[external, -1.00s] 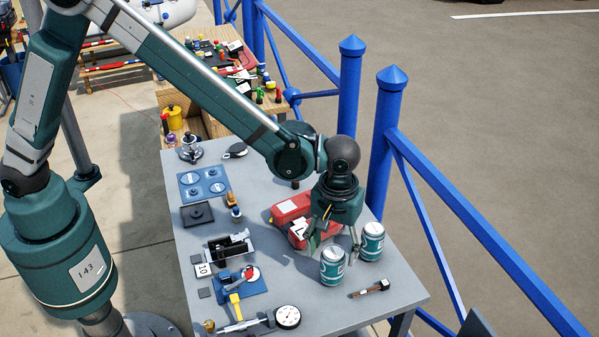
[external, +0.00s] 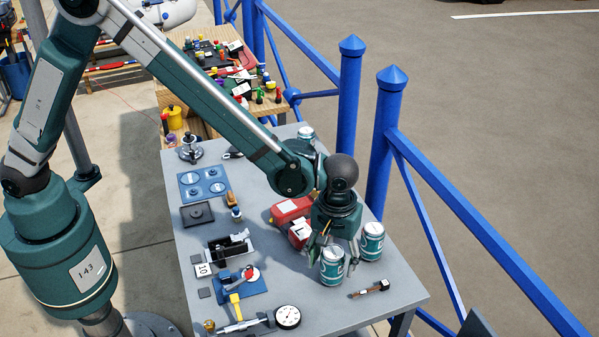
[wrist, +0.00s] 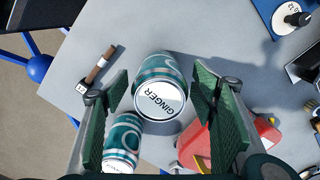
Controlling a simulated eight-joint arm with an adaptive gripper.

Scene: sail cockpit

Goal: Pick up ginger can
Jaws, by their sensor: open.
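The ginger can (external: 332,267) is a teal and white can standing upright near the front of the grey table. In the wrist view its white lid reads GINGER (wrist: 160,100), and it lies between my two open fingers, with a gap on each side. My gripper (external: 338,249) points down just above and behind this can in the external view, and its fingers partly overlap the can's top. My fingers hold nothing. A similar second can (external: 371,242) stands to the right and behind, and shows outside the left finger in the wrist view (wrist: 122,145).
A red box (external: 290,209) lies behind the gripper, near the right finger in the wrist view. A small wooden-handled tool (external: 369,289) lies in front of the cans. A dial gauge (external: 287,316) and black device (external: 229,246) are to the left. Another can (external: 305,133) stands far back.

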